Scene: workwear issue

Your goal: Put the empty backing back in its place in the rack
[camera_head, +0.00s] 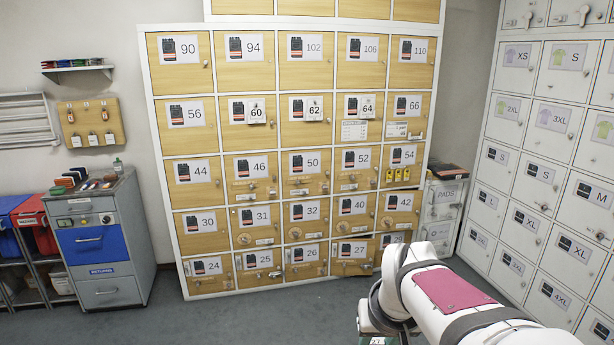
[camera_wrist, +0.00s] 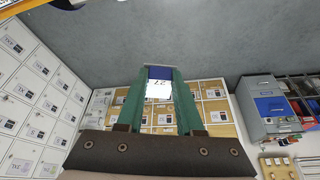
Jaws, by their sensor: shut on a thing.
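My gripper (camera_wrist: 159,78) shows in the wrist view with two green fingers shut on a small flat piece. This piece, which I take to be the backing (camera_wrist: 158,90), has a white face with an upside-down number, seemingly 27, and a dark blue end. In the head view my gripper (camera_head: 385,324) is low at the right, largely hidden by my white arm. A pale wall rack (camera_head: 27,120) with slanted slats is at the far left. I cannot tell whether it is the backing's rack. My gripper is far from it.
Numbered wooden lockers (camera_head: 262,170) fill the middle, with a door at the bottom right seemingly ajar. White lockers (camera_head: 550,150) stand right. A grey cabinet (camera_head: 100,240), a hook board (camera_head: 92,122) and red and blue bins (camera_head: 30,225) are left. The grey floor (camera_head: 250,320) is clear.

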